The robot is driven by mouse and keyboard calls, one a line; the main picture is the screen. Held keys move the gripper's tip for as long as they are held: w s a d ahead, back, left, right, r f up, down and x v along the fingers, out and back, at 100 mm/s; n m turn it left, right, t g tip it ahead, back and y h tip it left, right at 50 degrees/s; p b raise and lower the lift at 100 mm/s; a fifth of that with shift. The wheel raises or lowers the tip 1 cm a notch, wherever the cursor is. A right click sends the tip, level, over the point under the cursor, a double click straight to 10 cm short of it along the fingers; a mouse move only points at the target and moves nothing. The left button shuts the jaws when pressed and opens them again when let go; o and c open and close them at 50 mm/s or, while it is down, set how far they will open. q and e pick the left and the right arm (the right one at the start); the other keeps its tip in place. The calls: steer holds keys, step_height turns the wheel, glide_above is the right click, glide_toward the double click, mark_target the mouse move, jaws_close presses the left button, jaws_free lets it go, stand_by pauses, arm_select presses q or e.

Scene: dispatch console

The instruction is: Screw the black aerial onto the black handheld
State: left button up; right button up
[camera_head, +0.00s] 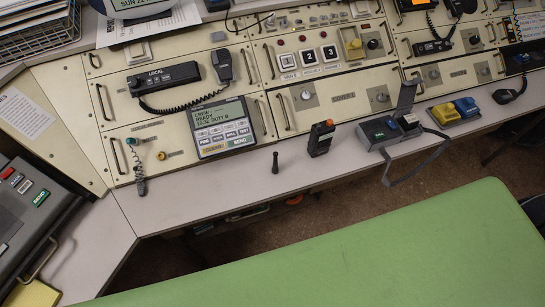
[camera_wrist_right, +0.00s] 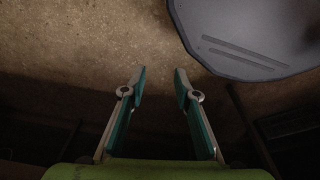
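The black aerial (camera_head: 275,162) stands as a short dark stick on the narrow front ledge of the console. The black handheld (camera_head: 321,139) stands upright on the same ledge, a little to its right and apart from it, with an orange spot on its top. My right gripper (camera_wrist_right: 160,76) shows only in the right wrist view, its two teal fingers apart with nothing between them. It points at the brown floor, and neither the aerial nor the handheld is in that view. My left gripper is not in view.
A grey device with a strap (camera_head: 380,132) sits right of the handheld. The ledge around the aerial is clear. A dark grey rounded panel (camera_wrist_right: 250,38) is at upper right in the wrist view.

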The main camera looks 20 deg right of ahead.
steer(key=w+a+r+t+p, duration=0.15)
steer(key=w+r, duration=0.25)
steer(key=r, duration=0.8)
steer(key=w+a+r+p, duration=0.15)
steer(key=w+r, duration=0.25)
steer(key=r, duration=0.8)
steer(key=w+a+r+p, duration=0.1)
steer(key=w+r+p, duration=0.15)
steer(key=r, duration=1.05)
steer(key=w+a+r+n+y, duration=0.4)
steer(key=w+a+r+n, duration=0.4)
steer(key=a, duration=0.2)
step_height(320, 180, up, 7)
steer(key=n+g+h, duration=0.3)
steer(key=n+h, duration=0.1)
steer(key=n, duration=0.4)
glide_above(275, 157)
steer(key=shift+r, duration=0.2)
step_height(275, 157, down, 9)
steer(key=shift+r, duration=0.2)
